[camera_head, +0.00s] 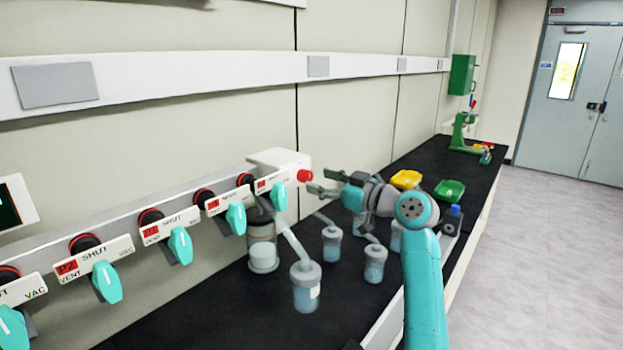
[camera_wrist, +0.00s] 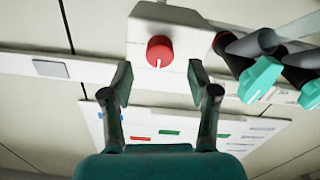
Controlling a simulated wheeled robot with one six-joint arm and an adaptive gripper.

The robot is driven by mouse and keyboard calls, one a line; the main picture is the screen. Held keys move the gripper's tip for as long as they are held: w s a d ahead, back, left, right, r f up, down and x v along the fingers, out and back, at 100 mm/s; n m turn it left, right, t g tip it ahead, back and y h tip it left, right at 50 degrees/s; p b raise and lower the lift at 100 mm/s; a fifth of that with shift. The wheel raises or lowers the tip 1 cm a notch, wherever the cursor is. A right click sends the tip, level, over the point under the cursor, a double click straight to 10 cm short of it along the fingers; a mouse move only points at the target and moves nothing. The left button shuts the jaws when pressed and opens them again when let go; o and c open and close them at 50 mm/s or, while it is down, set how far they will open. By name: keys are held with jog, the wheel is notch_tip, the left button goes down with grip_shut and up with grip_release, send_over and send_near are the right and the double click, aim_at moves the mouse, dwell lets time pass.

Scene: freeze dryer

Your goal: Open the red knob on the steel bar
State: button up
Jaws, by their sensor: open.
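The red knob (camera_head: 304,176) sits on the end face of the light box at the right end of the steel bar (camera_head: 132,211). In the wrist view the round red knob (camera_wrist: 160,52) shows face on, with a pale mark on its lower part, above and between the two fingers. My gripper (camera_head: 319,181) is just right of the knob in the head view, pointing left at it. In the wrist view my gripper (camera_wrist: 160,85) is open and empty, its fingers apart. The fingertips look a little short of the knob; I cannot tell the exact gap.
Several teal valve handles (camera_head: 180,245) line the bar. Flasks (camera_head: 306,286) stand on the black bench (camera_head: 200,312) below my arm. A yellow tray (camera_head: 406,179) and a green tray (camera_head: 449,190) lie behind my arm. The floor (camera_head: 545,260) at right is clear.

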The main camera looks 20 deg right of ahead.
aim_at(309, 177)
jog(key=shift+x, duration=1.75)
grip_shut()
